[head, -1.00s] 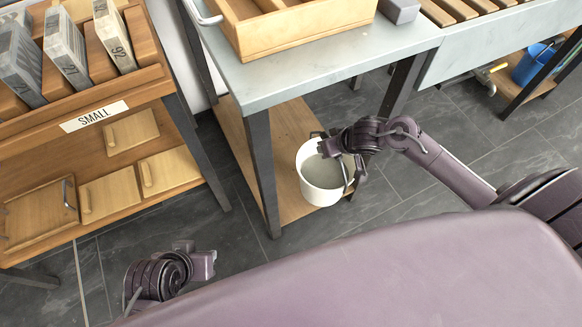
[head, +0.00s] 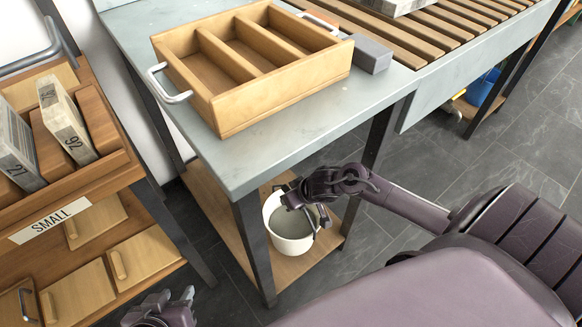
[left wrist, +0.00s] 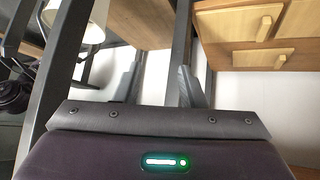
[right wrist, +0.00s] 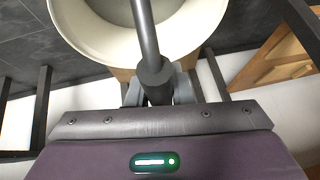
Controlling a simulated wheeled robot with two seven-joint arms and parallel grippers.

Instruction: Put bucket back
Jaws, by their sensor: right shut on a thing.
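The white bucket (head: 290,245) is upright at the lower wooden shelf of the grey-topped table, beside the table's front leg. I cannot tell whether it rests on the shelf or hangs just above it. Its inside looks grey. My right gripper (head: 305,205) is at the bucket's rim. In the right wrist view, my right gripper (right wrist: 158,92) is shut on the dark grip of the handle, with the bucket (right wrist: 100,40) beyond it. My left gripper (head: 186,300) is low at the bottom left, away from the bucket. In the left wrist view, its fingers (left wrist: 160,78) are apart and empty.
The table (head: 320,125) carries a wooden divided tray (head: 270,95) and a grey block (head: 370,55). A wooden cabinet labelled SMALL (head: 50,220) stands at left. A blue bucket (head: 483,88) is on a far shelf. Dark floor tiles (head: 430,160) are clear at right.

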